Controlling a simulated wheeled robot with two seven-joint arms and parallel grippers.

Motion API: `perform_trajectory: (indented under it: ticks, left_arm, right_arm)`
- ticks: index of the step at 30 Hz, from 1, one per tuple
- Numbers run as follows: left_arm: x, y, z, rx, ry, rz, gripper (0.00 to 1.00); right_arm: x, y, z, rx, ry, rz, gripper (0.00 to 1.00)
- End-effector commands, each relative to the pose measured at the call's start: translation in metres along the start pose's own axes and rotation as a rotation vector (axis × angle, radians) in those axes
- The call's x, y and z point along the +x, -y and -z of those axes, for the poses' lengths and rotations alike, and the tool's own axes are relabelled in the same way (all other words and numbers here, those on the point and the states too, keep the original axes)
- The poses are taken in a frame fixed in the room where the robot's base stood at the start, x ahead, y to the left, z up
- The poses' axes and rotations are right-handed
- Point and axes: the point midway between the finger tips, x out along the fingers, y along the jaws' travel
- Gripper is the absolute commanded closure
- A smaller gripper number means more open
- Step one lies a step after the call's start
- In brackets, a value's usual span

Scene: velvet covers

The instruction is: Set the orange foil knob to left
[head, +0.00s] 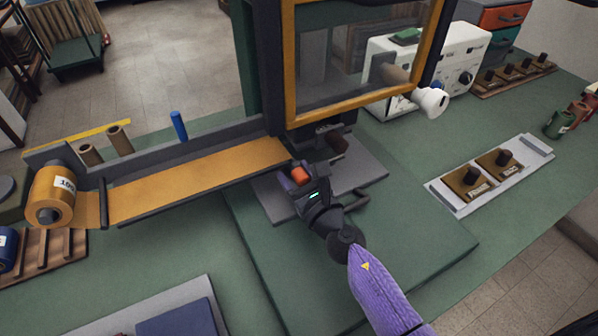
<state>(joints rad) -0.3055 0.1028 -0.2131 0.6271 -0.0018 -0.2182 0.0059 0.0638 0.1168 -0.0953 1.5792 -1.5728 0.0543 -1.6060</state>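An orange block-like piece (300,176), which looks like the orange foil knob, shows at the tip of my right gripper (300,182). The gripper is over the grey base plate of the press, just right of the foil strip's end. Its fingers are seen from behind, so I cannot tell whether they are open or shut on the piece. The knob's pointing direction cannot be read. The golden-orange foil strip (195,183) runs along a grey rail from the foil roll (52,196) at the left. My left gripper is not in view.
The press's yellow-framed window (360,50) stands behind the gripper, with a white-ended handle (430,100). A white control box (440,50) and a tray of two blocks (500,207) stand right.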

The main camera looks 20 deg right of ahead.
Motion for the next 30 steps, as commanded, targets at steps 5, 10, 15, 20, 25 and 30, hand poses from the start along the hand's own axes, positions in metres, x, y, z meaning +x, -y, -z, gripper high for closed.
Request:
perform_trajectory:
  ticks: [5,10,15,20,25,30]
  left_arm:
    - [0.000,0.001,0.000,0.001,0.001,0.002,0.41]
    - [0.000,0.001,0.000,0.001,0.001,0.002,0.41]
    - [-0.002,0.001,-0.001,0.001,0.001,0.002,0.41]
    - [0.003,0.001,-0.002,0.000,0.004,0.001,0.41]
    - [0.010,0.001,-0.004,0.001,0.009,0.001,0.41]
    - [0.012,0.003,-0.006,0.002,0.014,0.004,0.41]
  right_arm:
    - [0.000,0.001,0.000,-0.001,0.000,0.002,0.24]
    - [-0.001,0.001,0.000,-0.001,0.001,0.003,0.24]
    - [-0.023,0.001,0.000,-0.001,-0.001,0.002,0.24]
    - [-0.059,0.000,0.002,0.000,-0.002,0.002,0.24]
    - [-0.088,0.000,0.003,-0.001,-0.002,0.001,0.24]
    - [-0.099,0.000,0.001,-0.001,0.000,0.001,0.24]
